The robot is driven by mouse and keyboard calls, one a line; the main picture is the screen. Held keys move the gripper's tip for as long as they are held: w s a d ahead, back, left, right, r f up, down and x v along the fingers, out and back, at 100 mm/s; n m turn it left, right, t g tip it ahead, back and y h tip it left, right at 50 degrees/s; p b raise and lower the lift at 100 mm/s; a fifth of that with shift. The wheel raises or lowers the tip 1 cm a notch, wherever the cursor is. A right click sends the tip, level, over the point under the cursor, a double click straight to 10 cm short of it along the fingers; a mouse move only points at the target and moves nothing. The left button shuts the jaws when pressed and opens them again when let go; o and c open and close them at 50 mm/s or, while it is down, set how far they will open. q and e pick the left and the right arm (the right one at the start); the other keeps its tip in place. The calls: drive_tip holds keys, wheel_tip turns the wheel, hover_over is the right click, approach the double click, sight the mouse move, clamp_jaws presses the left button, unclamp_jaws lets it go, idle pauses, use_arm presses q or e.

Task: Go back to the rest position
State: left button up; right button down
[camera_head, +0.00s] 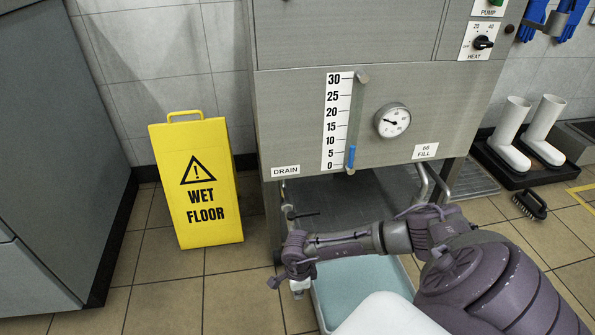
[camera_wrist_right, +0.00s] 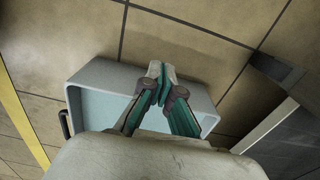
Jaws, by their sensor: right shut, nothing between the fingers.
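My right gripper (camera_head: 299,290) hangs in front of the mixer's drain corner in the head view, at the end of my arm reaching in from the right. In the right wrist view my right gripper (camera_wrist_right: 157,82) has its fingertips together, with nothing between them. It is over the far edge of a pale tub (camera_wrist_right: 97,75) there; I cannot tell its height above it. My left gripper is in neither view.
The tub (camera_head: 317,302) lies on the tiled floor, partly hidden by my arm. The grey mixer (camera_head: 290,120) stands behind. A drain valve (camera_head: 290,212) is near my gripper. A yellow wet floor sign (camera_head: 197,185) stands left. White boots (camera_head: 510,135) and a brush (camera_head: 529,204) are right.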

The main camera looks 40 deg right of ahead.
drive_tip(key=shift+r, duration=0.45)
drive_tip(key=shift+a, duration=0.1)
